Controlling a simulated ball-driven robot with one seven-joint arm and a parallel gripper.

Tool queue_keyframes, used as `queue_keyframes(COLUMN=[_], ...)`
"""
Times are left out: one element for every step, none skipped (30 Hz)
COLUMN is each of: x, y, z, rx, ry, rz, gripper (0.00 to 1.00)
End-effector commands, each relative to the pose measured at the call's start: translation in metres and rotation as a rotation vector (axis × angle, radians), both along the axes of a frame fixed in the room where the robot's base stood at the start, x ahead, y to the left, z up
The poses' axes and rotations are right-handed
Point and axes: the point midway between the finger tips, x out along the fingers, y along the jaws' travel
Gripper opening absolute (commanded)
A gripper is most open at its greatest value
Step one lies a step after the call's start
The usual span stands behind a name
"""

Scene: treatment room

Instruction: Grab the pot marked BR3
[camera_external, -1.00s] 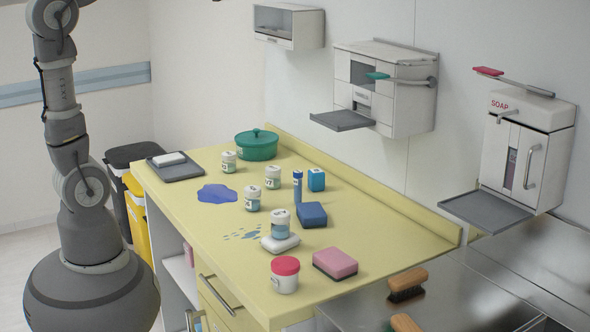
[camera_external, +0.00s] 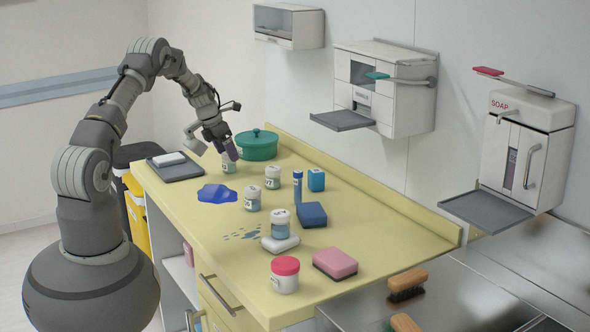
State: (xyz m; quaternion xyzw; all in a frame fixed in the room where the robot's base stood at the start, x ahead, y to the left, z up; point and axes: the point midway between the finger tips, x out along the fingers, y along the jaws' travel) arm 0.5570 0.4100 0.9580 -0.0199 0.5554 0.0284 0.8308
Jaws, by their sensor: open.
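A red-lidded pot (camera_external: 285,276) stands near the front. Their labels are too small to read surely, so I cannot tell which is BR3. My gripper (camera_external: 212,147) is open and empty, fingers pointing down, above the counter's back-left part. One finger overlaps the top of the back-left pot in the picture; I cannot tell whether it touches.
A green lidded pot (camera_external: 257,145) stands just behind my gripper. A grey tray (camera_external: 180,173) with a white block lies to its left. The front-left counter is fairly clear.

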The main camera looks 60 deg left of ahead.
Motion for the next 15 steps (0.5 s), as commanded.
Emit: queue_keyframes(x=[0.002,0.003,0.005,0.007,0.009,0.012,0.013,0.014,0.015,0.015,0.015,0.015,0.015,0.015,0.015], y=[0.0,0.0,0.0,0.001,0.001,0.0,0.001,0.001,0.001,0.001,0.001,0.001,0.001,0.001,0.001], z=[-0.011,-0.016,-0.024,-0.028,-0.033,-0.037,-0.039,-0.04,-0.04,-0.04,-0.04,-0.039,-0.039,-0.039,-0.039], rx=[-0.002,-0.002,-0.002,-0.001,-0.002,-0.002,-0.001,-0.001,0.001,0.001,0.001,0.001,0.001,0.001,0.001], ry=[0.001,0.001,0.001,0.001,0.001,0.001,0.0,0.0,-0.001,-0.001,-0.001,-0.001,-0.001,0.0,0.0], rz=[0.0,0.0,-0.001,-0.001,-0.002,-0.002,-0.001,-0.001,-0.002,-0.002,-0.002,-0.003,-0.003,-0.003,-0.003], gripper=[0.79,0.79,0.79,0.79,0.79,0.79,0.79,0.79,0.79,0.79,0.79,0.79,0.79,0.79,0.7])
